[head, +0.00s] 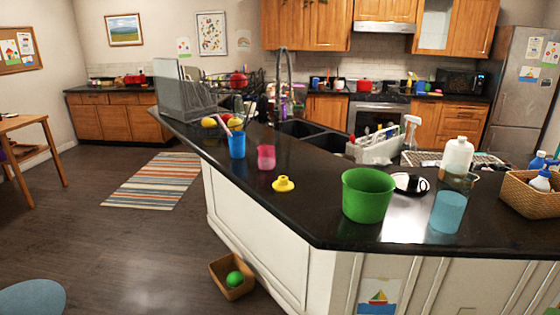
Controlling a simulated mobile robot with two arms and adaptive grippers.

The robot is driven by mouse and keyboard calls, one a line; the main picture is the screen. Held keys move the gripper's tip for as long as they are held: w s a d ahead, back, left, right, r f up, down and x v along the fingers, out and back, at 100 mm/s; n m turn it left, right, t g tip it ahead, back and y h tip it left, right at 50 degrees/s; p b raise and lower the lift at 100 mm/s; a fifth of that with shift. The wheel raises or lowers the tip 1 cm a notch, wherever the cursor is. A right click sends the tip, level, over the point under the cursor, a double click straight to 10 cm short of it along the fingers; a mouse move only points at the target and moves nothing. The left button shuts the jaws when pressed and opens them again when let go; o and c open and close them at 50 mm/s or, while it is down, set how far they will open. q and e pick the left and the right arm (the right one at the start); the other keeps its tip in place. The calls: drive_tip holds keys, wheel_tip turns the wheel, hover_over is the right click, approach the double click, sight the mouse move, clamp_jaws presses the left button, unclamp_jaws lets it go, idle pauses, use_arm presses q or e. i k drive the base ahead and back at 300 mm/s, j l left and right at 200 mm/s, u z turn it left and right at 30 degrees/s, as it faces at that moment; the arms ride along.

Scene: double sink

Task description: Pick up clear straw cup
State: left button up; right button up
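I cannot single out a clear cup with a straw for certain. A see-through blue cup (447,212) stands upright on the dark counter at the right, with no straw that I can see. A blue cup (237,146) farther left has a thin pinkish stick, perhaps a straw, rising from it. A small pink cup (266,157) stands just right of that one. Neither of my grippers is in view.
The dark counter (320,215) also holds a green bucket (368,196), a yellow piece (284,184), a white jug (458,156), a wicker basket (528,203) and a dish rack (185,95). The double sink (328,142) lies behind. The counter's front left edge is mostly clear.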

sight(266, 147)
drive_tip(key=i+j+z, duration=0.25)
drive_tip(key=j+z, duration=0.25)
drive_tip(key=i+j+z, duration=0.25)
drive_tip(key=j, duration=0.2)
drive_tip(key=k, duration=0.1)
